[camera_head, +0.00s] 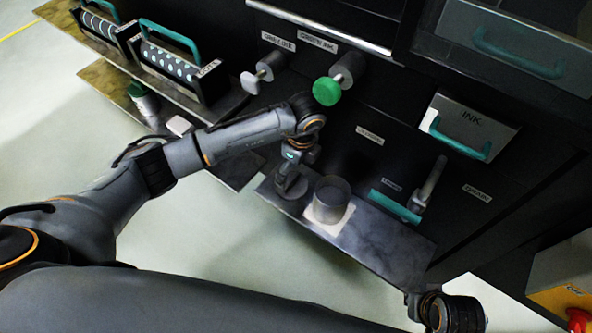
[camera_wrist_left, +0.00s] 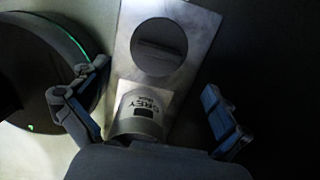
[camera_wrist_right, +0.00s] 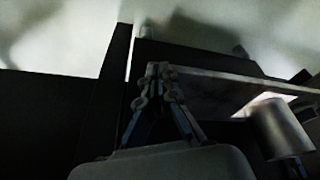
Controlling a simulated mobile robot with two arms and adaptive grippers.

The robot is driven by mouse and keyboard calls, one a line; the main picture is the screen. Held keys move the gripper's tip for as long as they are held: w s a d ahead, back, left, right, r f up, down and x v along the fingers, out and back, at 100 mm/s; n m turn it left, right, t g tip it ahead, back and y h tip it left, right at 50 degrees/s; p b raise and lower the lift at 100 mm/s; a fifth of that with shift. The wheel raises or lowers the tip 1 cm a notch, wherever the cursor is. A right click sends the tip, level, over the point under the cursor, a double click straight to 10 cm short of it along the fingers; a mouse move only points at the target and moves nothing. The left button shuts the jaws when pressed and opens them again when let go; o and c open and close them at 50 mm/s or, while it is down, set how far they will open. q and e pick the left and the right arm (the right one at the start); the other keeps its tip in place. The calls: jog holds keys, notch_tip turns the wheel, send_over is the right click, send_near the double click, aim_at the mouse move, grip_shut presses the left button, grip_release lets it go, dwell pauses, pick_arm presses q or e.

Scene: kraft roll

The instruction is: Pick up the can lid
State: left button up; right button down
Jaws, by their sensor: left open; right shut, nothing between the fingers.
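A grey can (camera_head: 330,203) stands upright on a pale square on the shelf in the head view. Its round top (camera_head: 332,188) looks flat and grey; I cannot tell for certain whether this is the lid. In the left wrist view the can (camera_wrist_left: 138,115) is labelled as grey ink and partly hidden by my gripper's body. My left gripper (camera_wrist_left: 155,103) is open and empty, with its fingers spread either side of the can's line. In the right wrist view the can (camera_wrist_right: 282,130) is at the right. My right gripper (camera_wrist_right: 160,75) is shut and empty, away from the can.
The narrow metal shelf (camera_head: 385,240) juts from a dark cabinet. A dark circle (camera_wrist_left: 158,47) lies in the plate beyond the can; disc or hole, I cannot tell. A green knob (camera_head: 327,91), a teal lever (camera_head: 395,206) and an ink drawer (camera_head: 468,128) stick out nearby.

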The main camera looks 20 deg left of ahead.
aim_at(291, 180)
pick_arm(q)
jog(key=f+b, duration=0.1)
jog(key=f, duration=0.2)
jog(key=a+f, duration=0.1)
jog(key=f, duration=0.2)
jog(key=shift+w+a+b, duration=0.1)
jog(key=shift+b, duration=0.3)
jog(key=shift+f, duration=0.6)
jog(key=c, duration=1.3)
pick_arm(e)
jog(key=v, duration=0.5)
jog(key=shift+s+d+r, duration=0.1)
jog(key=shift+s+r, duration=0.05)
jog(key=shift+r, duration=0.05)
